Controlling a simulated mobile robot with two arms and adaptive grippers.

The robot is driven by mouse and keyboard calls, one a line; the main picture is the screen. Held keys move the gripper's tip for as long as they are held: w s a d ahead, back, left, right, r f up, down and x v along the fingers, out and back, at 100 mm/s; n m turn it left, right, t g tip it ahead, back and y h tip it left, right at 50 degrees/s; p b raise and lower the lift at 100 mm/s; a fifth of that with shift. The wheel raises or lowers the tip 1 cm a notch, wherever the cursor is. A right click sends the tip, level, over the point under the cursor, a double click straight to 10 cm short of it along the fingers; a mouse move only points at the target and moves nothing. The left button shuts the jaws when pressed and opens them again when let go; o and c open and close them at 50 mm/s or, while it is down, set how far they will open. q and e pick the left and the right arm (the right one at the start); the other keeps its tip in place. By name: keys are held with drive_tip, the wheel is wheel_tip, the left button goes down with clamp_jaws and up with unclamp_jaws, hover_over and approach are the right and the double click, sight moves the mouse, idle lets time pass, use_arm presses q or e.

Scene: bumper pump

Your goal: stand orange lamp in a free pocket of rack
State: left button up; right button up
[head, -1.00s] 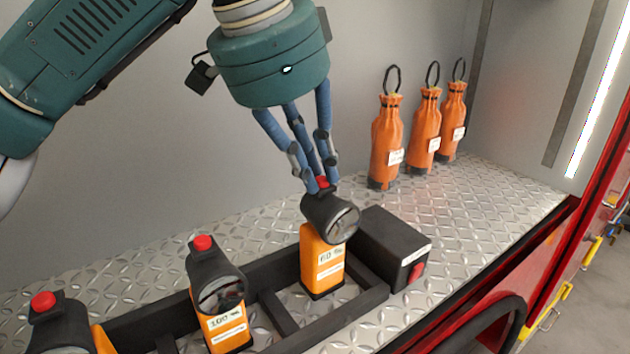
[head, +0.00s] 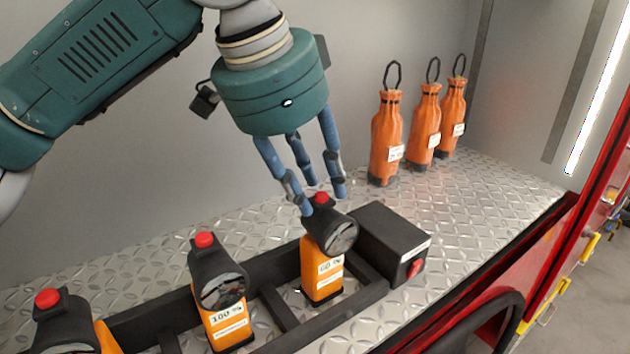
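An orange lamp with a black head and a label that seems to read 60 % (head: 322,278) stands upright, or nearly so, in the right-hand pocket of the black rack (head: 312,326). My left gripper (head: 322,200) is above it, with its blue fingers spread around the top of the black head and the red button. The fingers look open; whether one still touches the head I cannot tell. A second orange lamp, labelled 100 % (head: 228,326), stands in the rack further left. A third lamp (head: 62,322) is at the lower left, cut by the frame edge. My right gripper is not in view.
A black box with a red switch (head: 388,240) sits right against the rack's right end. Several orange bottle-shaped bags with black loops (head: 387,140) stand at the back right. The diamond-plate shelf (head: 480,215) is clear between them and the red front edge.

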use_arm(q)
drive_tip(key=b+v, duration=0.1)
drive_tip(key=v, duration=1.1)
drive_tip(key=shift+b, duration=0.4)
drive_tip(key=shift+d+r, duration=0.1)
idle(1.7)
